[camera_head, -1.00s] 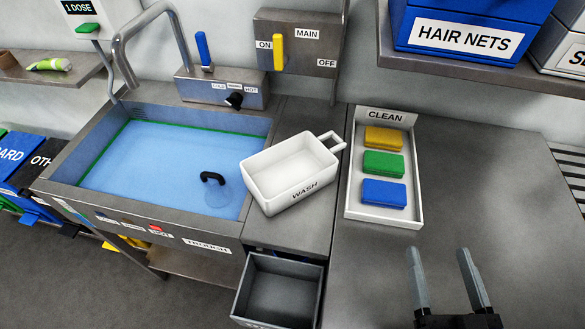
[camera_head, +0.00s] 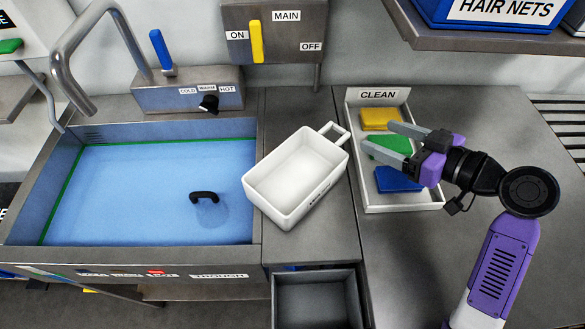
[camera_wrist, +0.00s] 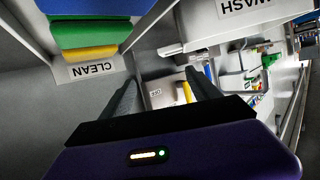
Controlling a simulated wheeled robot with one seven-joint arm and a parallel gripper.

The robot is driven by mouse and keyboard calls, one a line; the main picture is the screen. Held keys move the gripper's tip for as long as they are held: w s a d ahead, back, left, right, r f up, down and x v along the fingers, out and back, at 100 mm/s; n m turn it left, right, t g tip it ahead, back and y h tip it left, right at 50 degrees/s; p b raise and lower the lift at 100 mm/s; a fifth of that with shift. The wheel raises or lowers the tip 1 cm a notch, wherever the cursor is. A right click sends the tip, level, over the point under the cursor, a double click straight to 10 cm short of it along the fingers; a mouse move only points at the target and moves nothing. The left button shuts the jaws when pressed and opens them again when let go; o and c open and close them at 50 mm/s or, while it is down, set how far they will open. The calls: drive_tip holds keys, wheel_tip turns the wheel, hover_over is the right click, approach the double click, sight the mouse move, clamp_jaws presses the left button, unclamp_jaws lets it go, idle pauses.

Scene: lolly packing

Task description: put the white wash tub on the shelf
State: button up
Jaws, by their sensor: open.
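The white wash tub (camera_head: 296,172) stands empty on the steel counter between the trough and the clean tray. Its loop handle (camera_head: 334,132) points to the upper right. In the wrist view the tub (camera_wrist: 225,40), with its WASH label, is at the upper right, ahead of the fingers. My gripper (camera_head: 388,137) is open and empty over the clean tray, its fingers pointing left towards the tub's handle, apart from it. In the wrist view my gripper (camera_wrist: 160,98) shows two spread fingers. A shelf (camera_head: 480,62) at the upper right carries a blue HAIR NETS bin (camera_head: 505,12).
The clean tray (camera_head: 408,206) holds yellow (camera_head: 380,117), green (camera_head: 388,148) and blue (camera_head: 397,180) blocks. The trough (camera_head: 130,255) holds water and a black-handled plug (camera_head: 204,195). An open grey drawer (camera_head: 318,300) sticks out below the tub. The right counter (camera_head: 480,130) has free room.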

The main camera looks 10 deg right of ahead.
drive_tip(key=shift+n+g+y, duration=0.3)
drive_tip(key=shift+n+g, duration=0.2)
drive_tip(key=shift+n, duration=0.3)
drive_tip(key=x, duration=0.4)
drive_tip(key=s+a+p+x, duration=0.1)
drive_tip(key=x, duration=0.3)
drive_tip(key=f+x, duration=0.1)
drive_tip(key=x, duration=0.3)
drive_tip(key=shift+s+a, duration=0.2)
drive_tip(key=shift+a, duration=0.05)
clamp_jaws()
